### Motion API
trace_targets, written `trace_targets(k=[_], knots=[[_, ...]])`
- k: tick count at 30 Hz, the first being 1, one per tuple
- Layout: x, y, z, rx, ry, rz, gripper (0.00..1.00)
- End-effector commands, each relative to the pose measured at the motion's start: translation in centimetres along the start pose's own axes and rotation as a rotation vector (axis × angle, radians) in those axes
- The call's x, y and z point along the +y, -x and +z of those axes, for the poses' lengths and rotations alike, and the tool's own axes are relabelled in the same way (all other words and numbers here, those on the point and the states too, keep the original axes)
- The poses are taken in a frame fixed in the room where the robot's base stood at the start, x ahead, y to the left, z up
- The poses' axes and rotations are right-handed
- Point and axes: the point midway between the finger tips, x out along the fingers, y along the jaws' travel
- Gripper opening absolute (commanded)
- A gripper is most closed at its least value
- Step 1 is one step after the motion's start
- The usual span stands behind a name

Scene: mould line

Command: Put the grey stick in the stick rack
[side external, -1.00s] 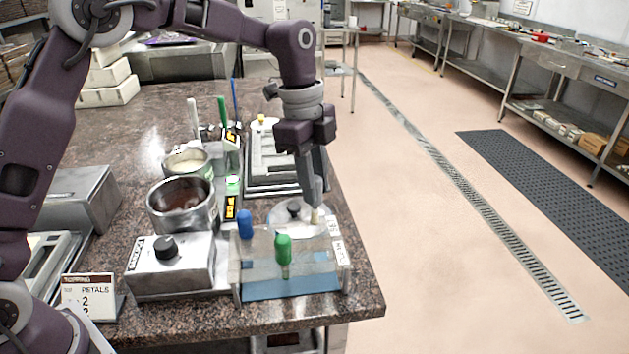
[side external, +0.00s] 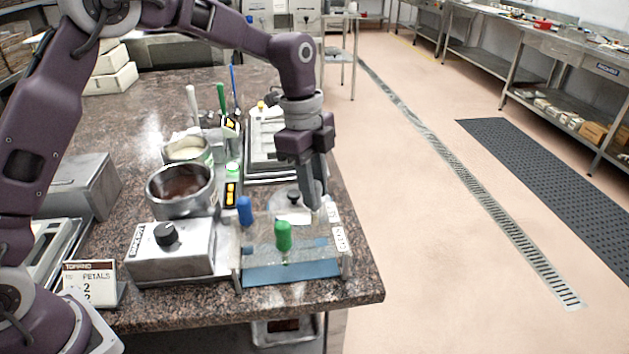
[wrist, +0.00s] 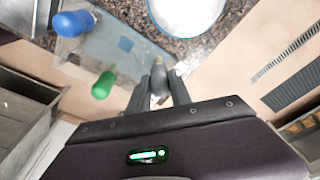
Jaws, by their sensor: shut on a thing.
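My gripper (side external: 316,203) is shut on the grey stick, just above the far right part of the clear stick rack (side external: 318,268). In the wrist view the stick's grey handle (wrist: 158,72) shows between the fingers (wrist: 158,92); its lower part is hidden. The rack has a blue base and also shows in the wrist view (wrist: 88,45). A blue-handled stick (side external: 244,210) and a green-handled stick (side external: 283,236) stand upright in the rack, left of my gripper. I cannot tell whether the grey stick touches the rack.
The table edge is close on the right.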

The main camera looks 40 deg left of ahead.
Motion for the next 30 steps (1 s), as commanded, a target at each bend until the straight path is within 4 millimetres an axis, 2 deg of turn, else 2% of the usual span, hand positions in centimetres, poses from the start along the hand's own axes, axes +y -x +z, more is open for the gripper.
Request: trace_targets(k=[12, 22, 23, 24, 26, 30], knots=[[0.0, -1.6, 0.2, 0.001, 0.000, 0.000, 0.00], [0.0, -1.8, 0.2, 0.001, 0.000, -0.001, 0.00], [0.0, -1.8, 0.2, 0.001, 0.000, -0.001, 0.31], [0.0, -1.8, 0.2, 0.001, 0.000, -0.001, 0.39], [0.0, -1.8, 0.2, 0.001, 0.000, -0.001, 0.50], [0.0, -1.8, 0.2, 0.001, 0.000, -0.001, 0.50]])
